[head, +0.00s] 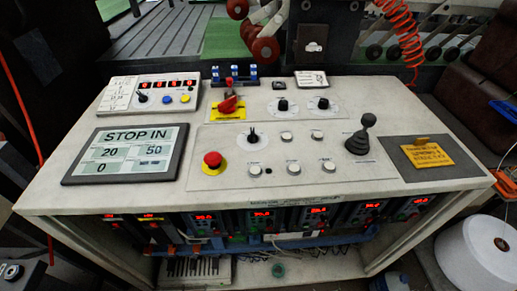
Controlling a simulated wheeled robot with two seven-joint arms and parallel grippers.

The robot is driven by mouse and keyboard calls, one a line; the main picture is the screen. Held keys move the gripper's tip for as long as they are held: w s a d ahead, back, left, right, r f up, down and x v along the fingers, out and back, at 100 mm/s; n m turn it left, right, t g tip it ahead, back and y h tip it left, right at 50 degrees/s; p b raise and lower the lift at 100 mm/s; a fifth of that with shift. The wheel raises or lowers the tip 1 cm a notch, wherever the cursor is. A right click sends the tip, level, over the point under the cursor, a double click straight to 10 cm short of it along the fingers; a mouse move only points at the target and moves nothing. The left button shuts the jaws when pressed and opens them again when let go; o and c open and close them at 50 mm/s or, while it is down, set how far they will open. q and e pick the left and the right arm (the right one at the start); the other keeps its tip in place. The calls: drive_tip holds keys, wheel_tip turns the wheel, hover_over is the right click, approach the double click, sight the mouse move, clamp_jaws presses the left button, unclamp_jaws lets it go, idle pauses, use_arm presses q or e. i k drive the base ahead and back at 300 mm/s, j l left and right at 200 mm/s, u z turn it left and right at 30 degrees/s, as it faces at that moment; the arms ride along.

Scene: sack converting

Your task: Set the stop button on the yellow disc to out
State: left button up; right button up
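The stop button (212,158) is a red mushroom head in the head view, left of the middle of the console top. It sits on a yellow disc (213,171), which shows as a rim around and below it. The screen (130,152) to its left reads "STOP IN", with 20, 50 and 0 below. From this angle I cannot judge the button's height by its shape alone. Neither of my grippers is in view.
A red rotary handle on a yellow plate (228,107) stands behind the button. Right of it are a black knob (253,136), several white push buttons and a black joystick (363,136). Space directly above the button looks clear.

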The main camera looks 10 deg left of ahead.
sight(212, 159)
drive_tip(key=k+l, duration=0.7)
